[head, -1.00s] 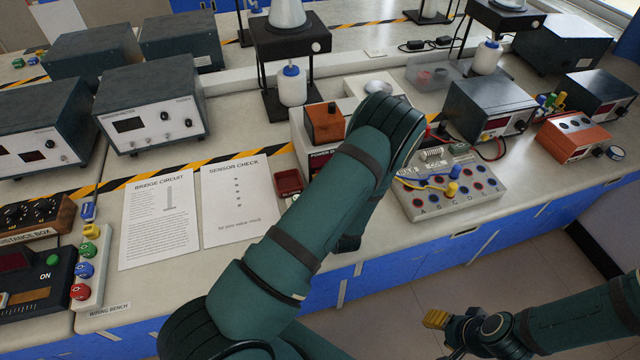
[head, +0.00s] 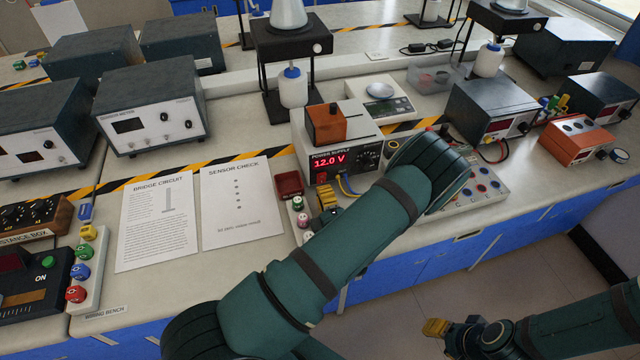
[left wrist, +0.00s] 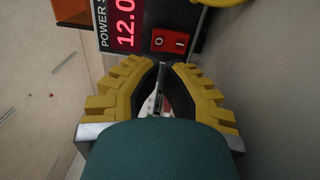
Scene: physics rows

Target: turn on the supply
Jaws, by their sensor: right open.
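The power supply (head: 350,158) stands on the bench, and its red display (head: 328,161) is lit at 12.0 V. Its red rocker switch (left wrist: 169,41), marked O and I, shows in the left wrist view beside the lit display (left wrist: 124,24). I cannot tell which side of the rocker is pressed. My left gripper (head: 328,196) has its yellow fingers just in front of the supply's lower front. In the left wrist view its fingertips (left wrist: 166,66) come together, empty, below the switch and apart from it. My right gripper (head: 438,328) is open and empty beyond the bench's front edge.
An orange box (head: 325,123) sits on top of the supply. A small dark red tray (head: 289,184) lies to its left. A terminal board (head: 480,188) is partly behind my left arm. Printed sheets (head: 240,203) lie flat to the left. A scale (head: 382,97) stands behind.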

